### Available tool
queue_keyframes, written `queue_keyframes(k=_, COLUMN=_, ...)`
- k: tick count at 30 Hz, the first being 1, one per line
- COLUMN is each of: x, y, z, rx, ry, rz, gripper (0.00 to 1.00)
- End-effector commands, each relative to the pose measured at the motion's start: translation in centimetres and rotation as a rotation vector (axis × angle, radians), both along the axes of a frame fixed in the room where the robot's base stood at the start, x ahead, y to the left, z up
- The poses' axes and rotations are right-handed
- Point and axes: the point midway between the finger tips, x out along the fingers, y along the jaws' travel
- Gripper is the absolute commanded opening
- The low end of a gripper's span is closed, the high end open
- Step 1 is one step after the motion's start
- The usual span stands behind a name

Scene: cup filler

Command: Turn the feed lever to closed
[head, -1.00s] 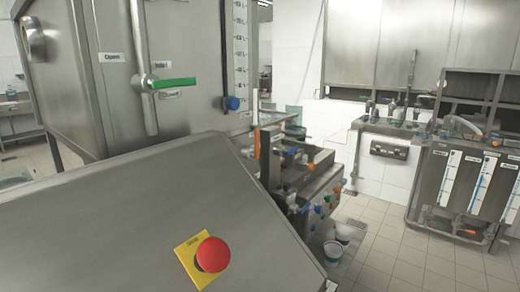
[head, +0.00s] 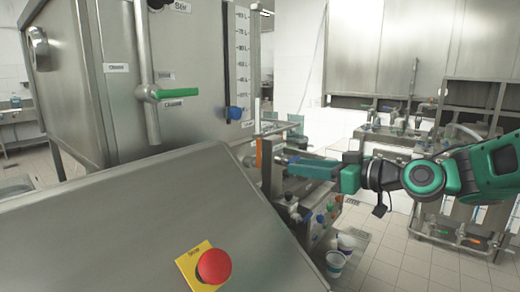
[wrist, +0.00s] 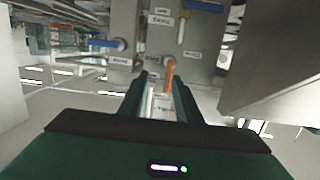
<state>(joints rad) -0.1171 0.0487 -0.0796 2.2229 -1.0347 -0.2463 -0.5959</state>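An orange lever handle (head: 259,151) stands upright on the machine beyond the sloped panel. It also shows in the wrist view (wrist: 169,76), where it points down the picture, between small labels too blurred to read surely. I cannot tell for sure that it is the feed lever. My gripper (head: 283,162) reaches in from the right, pointing left toward the orange handle. In the wrist view my gripper (wrist: 163,80) has its two fingers apart, with the orange handle showing in the gap. A gap seems to remain between fingertips and handle; contact is not clear.
A green-handled lever (head: 178,93) sits on the tank's pipe. A red stop button (head: 214,266) is on the sloped panel (head: 120,230). Blue handles (wrist: 103,43) flank the orange one. Cups (head: 336,262) stand on the floor. A sink counter is behind my arm.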

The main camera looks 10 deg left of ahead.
Motion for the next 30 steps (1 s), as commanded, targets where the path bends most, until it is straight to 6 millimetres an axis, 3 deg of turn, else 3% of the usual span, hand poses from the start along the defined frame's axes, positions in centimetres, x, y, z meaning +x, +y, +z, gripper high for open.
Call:
queue_keyframes(k=3, x=-0.2, y=2.4, z=2.3, rx=0.089, ry=-0.056, rz=0.045, gripper=0.3)
queue_keyframes(k=6, x=-0.3, y=3.1, z=3.1, rx=0.121, ry=-0.073, rz=0.057, gripper=0.3)
queue_keyframes(k=11, x=0.3, y=4.4, z=3.3, rx=0.124, ry=-0.077, rz=0.059, gripper=0.3)
queue_keyframes(k=24, x=3.7, y=10.8, z=3.1, rx=0.123, ry=-0.074, rz=0.058, gripper=0.3)
queue_keyframes(k=30, x=4.5, y=12.2, z=3.2, rx=0.123, ry=-0.074, rz=0.057, gripper=0.3)
